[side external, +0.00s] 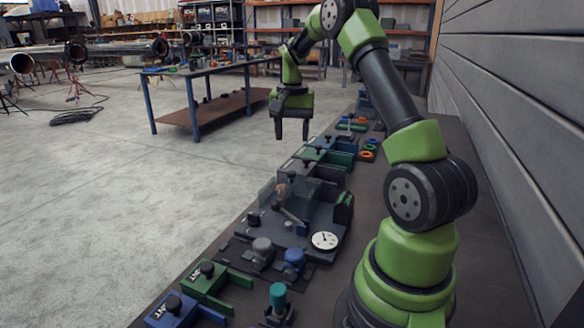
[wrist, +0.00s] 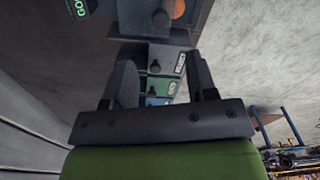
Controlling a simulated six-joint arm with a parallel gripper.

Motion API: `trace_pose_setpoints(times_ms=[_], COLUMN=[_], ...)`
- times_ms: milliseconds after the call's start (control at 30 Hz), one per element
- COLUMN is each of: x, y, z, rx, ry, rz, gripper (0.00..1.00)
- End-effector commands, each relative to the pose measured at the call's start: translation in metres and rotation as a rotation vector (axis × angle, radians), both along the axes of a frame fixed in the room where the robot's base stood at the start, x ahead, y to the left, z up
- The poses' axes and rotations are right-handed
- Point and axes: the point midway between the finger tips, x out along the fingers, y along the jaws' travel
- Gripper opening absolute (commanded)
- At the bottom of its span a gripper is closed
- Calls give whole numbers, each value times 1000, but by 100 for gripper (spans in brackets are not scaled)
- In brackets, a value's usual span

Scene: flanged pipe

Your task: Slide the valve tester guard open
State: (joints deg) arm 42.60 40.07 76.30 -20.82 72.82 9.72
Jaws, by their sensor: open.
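The valve tester (side external: 318,218) is a dark grey unit on the bench in the side view, with a white dial gauge (side external: 325,240) at its near right. A clear, see-through guard (side external: 267,194) stands at its left side, with a brown-topped part and a lever behind it. A black knob (side external: 253,220) sits low near the guard; I cannot tell whether it belongs to it. My gripper (side external: 292,135) is open and empty, pointing down, above and beyond the tester. In the wrist view my gripper (wrist: 163,72) has its fingers apart over drawers.
Several knobbed drawers or bins (side external: 325,155) line the bench beyond the tester. Blue and grey capped parts (side external: 293,258) and green and blue holders (side external: 210,280) stand on the near side. A grey wall (side external: 510,100) runs along the right. The air around my gripper is clear.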

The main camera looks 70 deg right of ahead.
Motion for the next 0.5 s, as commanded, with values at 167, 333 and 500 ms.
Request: trace_pose_setpoints(times_ms=[167, 333, 500], x=[2, 1, 1], y=[-1, 0, 0], z=[-5, -32, -65], rx=[30, 31, 31], ry=[19, 21, 19], rz=[-50, -49, -47], gripper=[52, 52, 52])
